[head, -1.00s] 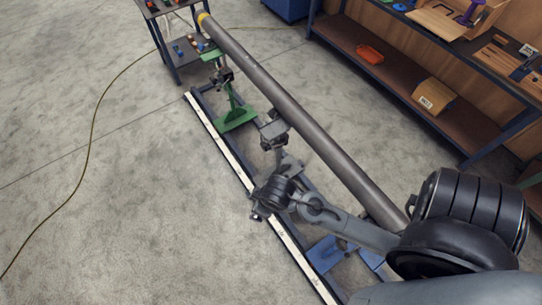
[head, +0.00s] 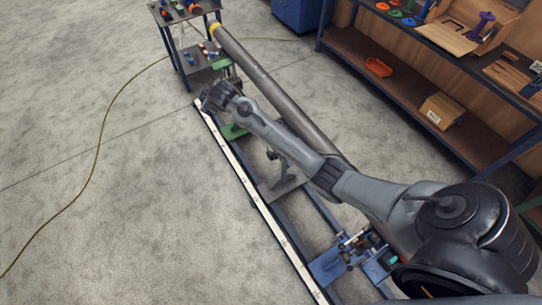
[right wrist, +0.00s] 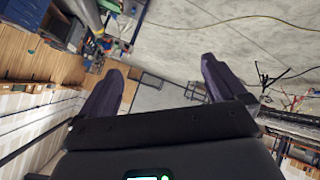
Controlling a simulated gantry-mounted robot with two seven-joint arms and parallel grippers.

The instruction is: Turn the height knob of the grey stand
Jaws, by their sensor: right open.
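The grey stand (head: 284,182) stands on the rail frame under the long grey pipe (head: 270,88), in the middle of the head view. Its base and part of its post show; its upper part is hidden behind my right arm, and I cannot make out its height knob. My right arm reaches past it, and its dark wrist end is by the green stand (head: 235,131), farther along the rail. In the right wrist view my right gripper (right wrist: 162,82) is open, with nothing between its fingers. My left gripper is not in view.
A blue stand (head: 327,266) is at the near end of the frame. A white scale strip (head: 250,195) runs along the frame's left side. A small cart (head: 184,48) stands at the far end, and shelving (head: 400,100) at the right. The floor at left is clear apart from a thin cable.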

